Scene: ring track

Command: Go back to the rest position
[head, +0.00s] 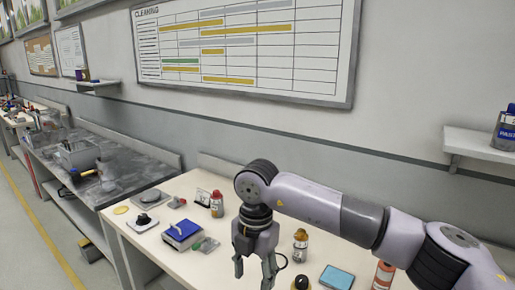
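My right arm comes in from the right of the head view, over the pale table (160,262). Its gripper (254,272) points down over the table with its two fingers apart. Nothing shows between the fingers, though the lower edge of the picture is close to their tips. My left arm and gripper are not in view.
Near the gripper are a blue-topped scale-like device (183,233), a red bottle (217,205), a brown-capped jar (300,245), a blue tablet-like item (337,277) and an orange can (383,275). A grey workbench (135,172) stands left. A wall shelf (480,144) is at right.

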